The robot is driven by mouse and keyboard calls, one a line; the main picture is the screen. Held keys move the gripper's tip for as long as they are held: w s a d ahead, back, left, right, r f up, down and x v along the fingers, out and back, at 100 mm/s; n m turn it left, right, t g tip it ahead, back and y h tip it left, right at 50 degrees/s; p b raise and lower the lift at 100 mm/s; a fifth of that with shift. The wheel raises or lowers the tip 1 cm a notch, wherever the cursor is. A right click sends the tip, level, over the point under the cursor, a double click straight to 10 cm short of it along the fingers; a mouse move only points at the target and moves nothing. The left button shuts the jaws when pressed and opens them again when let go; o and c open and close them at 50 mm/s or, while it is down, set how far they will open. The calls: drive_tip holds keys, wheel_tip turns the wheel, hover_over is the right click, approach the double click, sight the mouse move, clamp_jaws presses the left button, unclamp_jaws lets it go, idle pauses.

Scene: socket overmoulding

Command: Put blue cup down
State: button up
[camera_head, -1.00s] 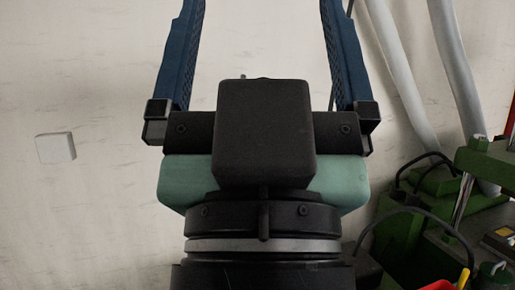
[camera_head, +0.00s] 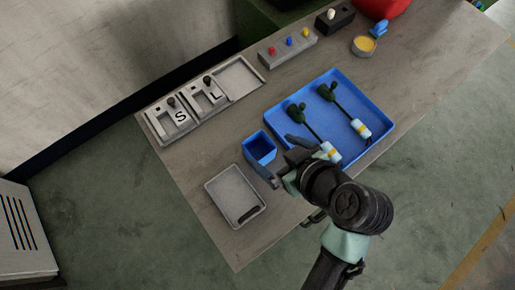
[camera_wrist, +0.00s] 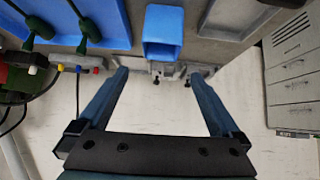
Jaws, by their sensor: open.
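The blue cup (camera_head: 261,146) is a square, open-topped container standing upright on the grey table (camera_head: 205,177), just left of the blue tray. My gripper (camera_head: 279,160) is open, its two fingers spread on the near right side of the cup. In the wrist view the cup (camera_wrist: 163,38) shows beyond and between the open fingertips of my gripper (camera_wrist: 159,76), with nothing held. The exact gap between fingers and cup is hard to tell.
A blue tray (camera_head: 377,116) with two dark, cabled parts lies to the right of the cup. A grey shallow tray (camera_head: 228,190) lies in front. A fixture marked S and L (camera_head: 190,118) and a button box (camera_head: 288,46) stand behind. Bare table surrounds the cup's left side.

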approach(252, 143)
drive_tip(key=x, duration=0.4)
drive_tip(key=shift+w+a+r, duration=0.2)
drive_tip(key=shift+a, duration=0.1)
drive_tip(key=shift+d+f+x, duration=0.1)
drive_tip(key=shift+f+x, duration=0.05)
drive_tip(key=shift+x, duration=0.75)
drive_tip(key=shift+d+f+x, duration=0.1)
drive_tip(key=shift+d+x, duration=0.05)
drive_tip(key=shift+x, duration=0.75)
drive_tip(key=shift+d+f+x, duration=0.1)
drive_tip(key=shift+f+x, duration=0.05)
drive_tip(key=shift+x, duration=0.7)
drive_tip(key=shift+s, duration=0.2)
drive_tip(key=shift+r, duration=0.15)
drive_tip(key=c, duration=1.4)
